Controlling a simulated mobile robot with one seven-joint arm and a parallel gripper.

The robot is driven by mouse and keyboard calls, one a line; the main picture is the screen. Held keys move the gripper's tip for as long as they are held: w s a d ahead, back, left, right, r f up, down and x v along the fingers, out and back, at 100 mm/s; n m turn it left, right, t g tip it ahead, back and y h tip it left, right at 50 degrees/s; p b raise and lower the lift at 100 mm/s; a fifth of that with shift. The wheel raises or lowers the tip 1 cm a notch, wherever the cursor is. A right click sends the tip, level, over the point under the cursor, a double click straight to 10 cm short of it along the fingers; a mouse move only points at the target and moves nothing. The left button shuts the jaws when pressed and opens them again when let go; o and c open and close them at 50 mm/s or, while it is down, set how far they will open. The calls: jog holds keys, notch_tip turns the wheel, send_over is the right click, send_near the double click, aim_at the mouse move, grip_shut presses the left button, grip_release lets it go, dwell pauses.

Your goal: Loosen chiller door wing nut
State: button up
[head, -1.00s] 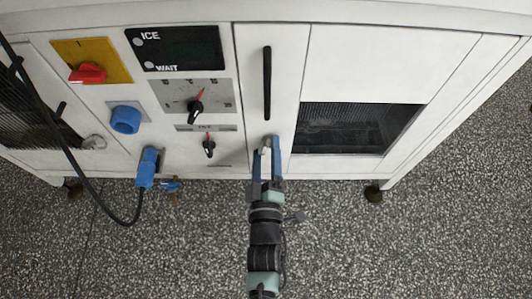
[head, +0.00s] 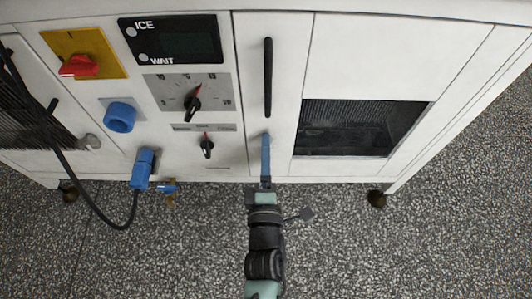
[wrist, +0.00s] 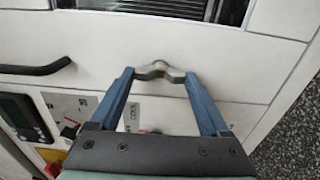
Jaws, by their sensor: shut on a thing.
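The metal wing nut (wrist: 158,72) sits on the white door panel (wrist: 100,85) in the wrist view. Its two wings reach sideways to the fingertips. My gripper (wrist: 159,75) is shut on it, one blue finger against each wing. In the head view my gripper (head: 266,138) is turned edge-on, so only one blue finger shows. It hides the wing nut there, below the black door handle (head: 268,78). The handle also shows at the left of the wrist view (wrist: 35,70).
Left of the door are a red switch (head: 80,66), black dials (head: 193,103), a blue socket (head: 120,118) and a blue plug (head: 143,167) with a hanging black cable. Another wing nut (head: 90,142) is at far left. A dark recessed opening (head: 350,142) lies right.

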dwell(0.3)
jog(key=o, duration=1.2)
jog(key=s+p, duration=0.4)
jog(key=s, duration=0.9)
